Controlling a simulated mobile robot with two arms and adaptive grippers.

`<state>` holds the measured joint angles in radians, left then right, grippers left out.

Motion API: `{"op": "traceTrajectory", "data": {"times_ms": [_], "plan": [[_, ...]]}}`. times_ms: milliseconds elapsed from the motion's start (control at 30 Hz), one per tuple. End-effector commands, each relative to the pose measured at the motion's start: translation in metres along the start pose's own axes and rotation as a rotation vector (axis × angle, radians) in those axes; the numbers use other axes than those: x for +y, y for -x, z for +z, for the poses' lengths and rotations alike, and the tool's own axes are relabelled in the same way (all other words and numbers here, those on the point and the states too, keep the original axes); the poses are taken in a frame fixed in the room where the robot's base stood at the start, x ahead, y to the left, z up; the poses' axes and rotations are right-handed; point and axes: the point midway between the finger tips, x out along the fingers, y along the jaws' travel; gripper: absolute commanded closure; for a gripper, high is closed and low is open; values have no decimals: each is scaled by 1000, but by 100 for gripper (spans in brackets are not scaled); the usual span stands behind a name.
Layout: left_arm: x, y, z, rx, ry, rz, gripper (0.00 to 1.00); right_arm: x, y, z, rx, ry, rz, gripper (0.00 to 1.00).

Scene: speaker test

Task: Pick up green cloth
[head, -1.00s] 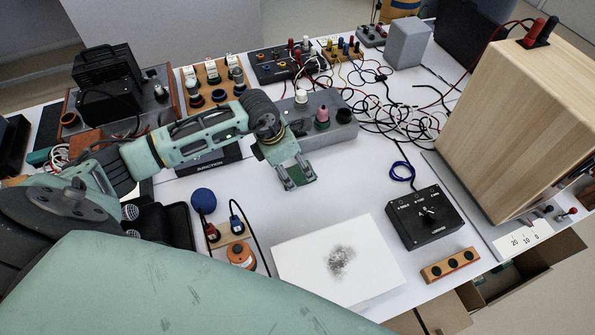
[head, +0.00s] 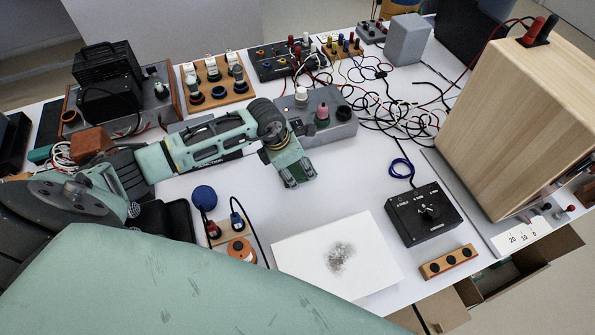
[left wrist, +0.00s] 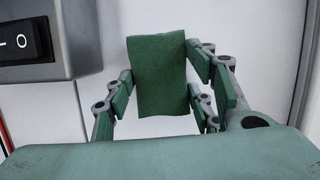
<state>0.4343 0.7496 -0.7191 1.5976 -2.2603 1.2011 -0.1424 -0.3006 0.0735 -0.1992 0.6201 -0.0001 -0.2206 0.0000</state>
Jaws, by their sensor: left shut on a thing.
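The green cloth (left wrist: 160,75) is a dark green, roughly rectangular piece in the left wrist view. It stands between the two green-padded fingers of my left gripper (left wrist: 165,90), which is shut on it. In the head view the cloth (head: 294,168) is small and partly covered by the left gripper (head: 299,181), whose fingers point down over the white table. I cannot tell how far the cloth is above the table. My right gripper is not in view.
A grey box with knobs (head: 330,122) stands just behind the left gripper. Tangled cables (head: 385,110) lie to its right. A white board with a grey smudge (head: 320,278), a black control box (head: 424,213) and a large wooden speaker cabinet (head: 510,120) are nearer or right. Bare table (head: 345,185) lies between.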

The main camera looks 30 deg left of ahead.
Motion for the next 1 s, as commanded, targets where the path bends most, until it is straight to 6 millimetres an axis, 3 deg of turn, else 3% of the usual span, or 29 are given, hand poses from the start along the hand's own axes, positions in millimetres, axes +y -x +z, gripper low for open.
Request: {"op": "traceTrajectory", "data": {"times_ms": [333,567,1000], "plan": [[1,6,2,-2,-1,2,68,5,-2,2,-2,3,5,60],[2,36,13,-6,-3,4,68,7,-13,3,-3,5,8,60],[-84,78,66,-6,-5,-1,68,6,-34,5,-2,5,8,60]]}}
